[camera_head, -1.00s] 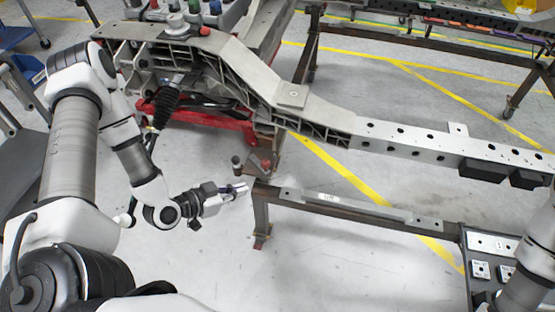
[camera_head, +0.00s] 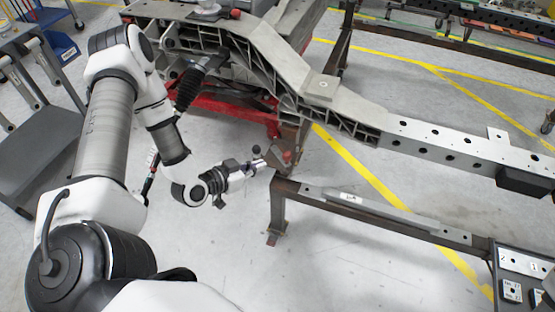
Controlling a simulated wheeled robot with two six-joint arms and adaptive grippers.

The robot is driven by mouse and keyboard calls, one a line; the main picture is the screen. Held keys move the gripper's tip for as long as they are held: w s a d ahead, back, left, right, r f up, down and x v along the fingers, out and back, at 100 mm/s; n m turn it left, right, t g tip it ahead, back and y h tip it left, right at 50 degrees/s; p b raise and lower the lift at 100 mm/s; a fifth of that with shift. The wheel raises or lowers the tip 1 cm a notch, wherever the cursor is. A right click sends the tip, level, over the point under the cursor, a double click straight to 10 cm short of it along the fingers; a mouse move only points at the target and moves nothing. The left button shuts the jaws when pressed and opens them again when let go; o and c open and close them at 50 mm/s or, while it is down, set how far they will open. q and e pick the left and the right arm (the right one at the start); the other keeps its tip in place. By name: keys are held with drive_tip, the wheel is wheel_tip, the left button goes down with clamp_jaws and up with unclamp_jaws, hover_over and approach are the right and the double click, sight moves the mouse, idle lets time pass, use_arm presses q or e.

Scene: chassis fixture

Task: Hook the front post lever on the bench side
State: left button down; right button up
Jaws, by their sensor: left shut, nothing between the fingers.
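The front post (camera_head: 290,132) stands under the front end of the grey chassis frame (camera_head: 262,42). Low on it is a small lever assembly, with a grey knob (camera_head: 256,150) on its left and a red knob (camera_head: 287,156) on its right. My left gripper (camera_head: 259,164) comes in from the left and is shut and empty. In the picture its tips lie just below the grey knob; I cannot tell whether they touch it. The bench (camera_head: 380,208) lies to the right of the gripper, its near left corner close by. My right gripper is out of view.
A light bar (camera_head: 345,197) lies along the bench top. A panel with white plates (camera_head: 520,265) is at the bottom right. A red stand (camera_head: 225,117) is under the chassis, and a grey cart (camera_head: 40,150) stands at left. The floor left of the bench is clear.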

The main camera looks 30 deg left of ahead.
sight(284, 157)
use_arm(q)
drive_tip(key=b+x, duration=0.1)
drive_tip(key=x, duration=0.7)
drive_tip(key=shift+d, duration=0.1)
